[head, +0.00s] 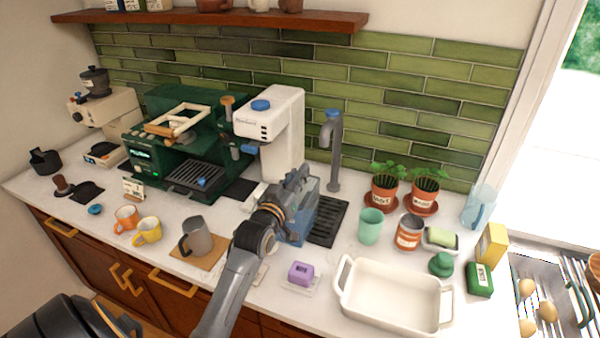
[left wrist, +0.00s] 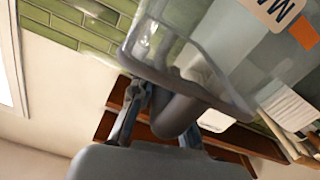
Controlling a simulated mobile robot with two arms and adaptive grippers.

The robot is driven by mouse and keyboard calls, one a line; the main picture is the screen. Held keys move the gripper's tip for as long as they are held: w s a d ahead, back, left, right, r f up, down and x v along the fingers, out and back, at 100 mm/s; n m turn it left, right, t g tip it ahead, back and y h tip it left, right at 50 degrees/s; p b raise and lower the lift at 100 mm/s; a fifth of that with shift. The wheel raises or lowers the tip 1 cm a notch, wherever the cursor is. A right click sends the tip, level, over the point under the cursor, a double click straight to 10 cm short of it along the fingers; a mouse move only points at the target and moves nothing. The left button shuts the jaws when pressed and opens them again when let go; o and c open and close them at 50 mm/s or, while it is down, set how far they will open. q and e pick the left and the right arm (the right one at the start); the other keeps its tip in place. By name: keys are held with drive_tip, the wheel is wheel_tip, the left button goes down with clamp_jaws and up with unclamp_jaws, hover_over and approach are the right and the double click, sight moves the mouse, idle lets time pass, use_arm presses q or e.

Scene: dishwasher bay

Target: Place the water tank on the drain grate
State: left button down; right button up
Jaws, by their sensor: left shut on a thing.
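The water tank (head: 297,228) is a translucent blue-grey box in the middle of the head view. It also fills the upper right of the left wrist view (left wrist: 238,50), clear-walled with a white label. My left gripper (head: 290,190) is shut on the tank, with the dark handle (left wrist: 178,115) between its fingers in the left wrist view. The drain grate (head: 330,222) is a dark slotted panel under the grey tap. The tank overlaps its left side in the head view and hides part of it; I cannot tell whether they touch. My right gripper is not in view.
A white machine (head: 283,135) stands behind the tank and a grey tap (head: 335,160) behind the grate. A green cup (head: 370,226), potted plants (head: 384,195) and a white baking dish (head: 392,298) stand to the right. A purple block (head: 301,273) lies in front.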

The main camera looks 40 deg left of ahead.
use_arm(q)
drive_tip(key=shift+w+a+f+b, duration=0.1)
drive_tip(key=shift+w+a+b, duration=0.05)
drive_tip(key=shift+w+b, duration=0.6)
drive_tip(key=w+b, duration=0.1)
drive_tip(key=w+f+b, duration=0.1)
drive_tip(key=w, duration=0.1)
drive_tip(key=shift+a+f+b, duration=0.2)
drive_tip(key=shift+a+b, duration=0.15)
drive_tip(key=shift+b, duration=0.05)
drive_tip(key=shift+w+a+f+b, duration=0.2)
drive_tip(key=shift+w+f+b, duration=0.1)
drive_tip(key=shift+w+b, duration=0.5)
drive_tip(key=shift+w+a+f+b, duration=0.3)
drive_tip(key=shift+w+b, duration=0.3)
drive_tip(key=shift+w, duration=0.3)
drive_tip(key=shift+w+a+f+b, duration=0.15)
drive_tip(key=shift+w+f+b, duration=0.2)
drive_tip(key=shift+w+b, duration=0.45)
drive_tip(key=shift+s+p, duration=0.1)
drive_tip(key=shift+p, duration=0.3)
drive_tip(key=shift+d+f+b, duration=0.1)
drive_tip(key=shift+f+b, duration=0.25)
drive_tip(key=shift+f, duration=0.3)
